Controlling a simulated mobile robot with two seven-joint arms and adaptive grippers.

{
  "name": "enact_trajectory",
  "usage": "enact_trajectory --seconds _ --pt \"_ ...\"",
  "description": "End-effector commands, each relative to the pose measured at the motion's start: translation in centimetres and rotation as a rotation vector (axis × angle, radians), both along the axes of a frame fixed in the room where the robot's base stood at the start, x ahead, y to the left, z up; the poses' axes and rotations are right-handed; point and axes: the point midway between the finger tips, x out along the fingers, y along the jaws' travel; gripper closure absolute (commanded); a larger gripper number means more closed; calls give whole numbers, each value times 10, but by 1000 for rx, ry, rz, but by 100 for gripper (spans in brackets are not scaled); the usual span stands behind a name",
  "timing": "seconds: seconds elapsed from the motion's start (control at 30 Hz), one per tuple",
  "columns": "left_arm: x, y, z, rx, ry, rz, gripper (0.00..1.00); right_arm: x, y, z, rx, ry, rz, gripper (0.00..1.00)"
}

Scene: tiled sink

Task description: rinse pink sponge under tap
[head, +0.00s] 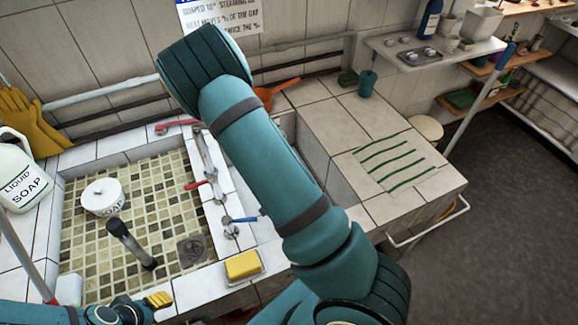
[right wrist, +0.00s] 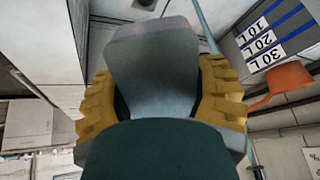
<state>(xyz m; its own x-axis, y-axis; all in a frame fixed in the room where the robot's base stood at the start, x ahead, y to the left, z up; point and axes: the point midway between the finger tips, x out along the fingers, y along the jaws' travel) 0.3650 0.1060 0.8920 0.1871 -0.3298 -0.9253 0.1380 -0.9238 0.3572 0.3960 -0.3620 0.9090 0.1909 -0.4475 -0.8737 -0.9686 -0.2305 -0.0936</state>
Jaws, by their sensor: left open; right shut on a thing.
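A yellow sponge (head: 242,264) lies on a small dish at the sink's front edge. Metal tap pipework (head: 207,152) runs along the divider, with a red handle (head: 200,184) and a blue handle (head: 240,219). My left gripper (head: 158,299) is open at the lower left, near the tiled basin's front edge. My right arm crosses the middle of the head view and hides its own gripper there. In the right wrist view my right gripper (right wrist: 160,98) is shut on a grey block-like thing (right wrist: 155,60), which I cannot identify.
A soap jug (head: 22,170) and yellow gloves (head: 30,120) are at left. An orange tool (head: 275,92) lies behind. The striped counter (head: 425,188) is mostly clear.

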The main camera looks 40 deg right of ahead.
Motion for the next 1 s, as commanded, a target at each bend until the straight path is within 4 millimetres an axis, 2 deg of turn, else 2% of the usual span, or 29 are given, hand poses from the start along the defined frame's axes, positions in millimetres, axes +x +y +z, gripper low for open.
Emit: enact_trajectory --seconds 0.4,1.0 --pt "0 0 18 0 0 0 57 -24 17 24 1 0 1 67" --pt "0 0 19 -1 0 0 57 -27 19 26 1 1 2 67"
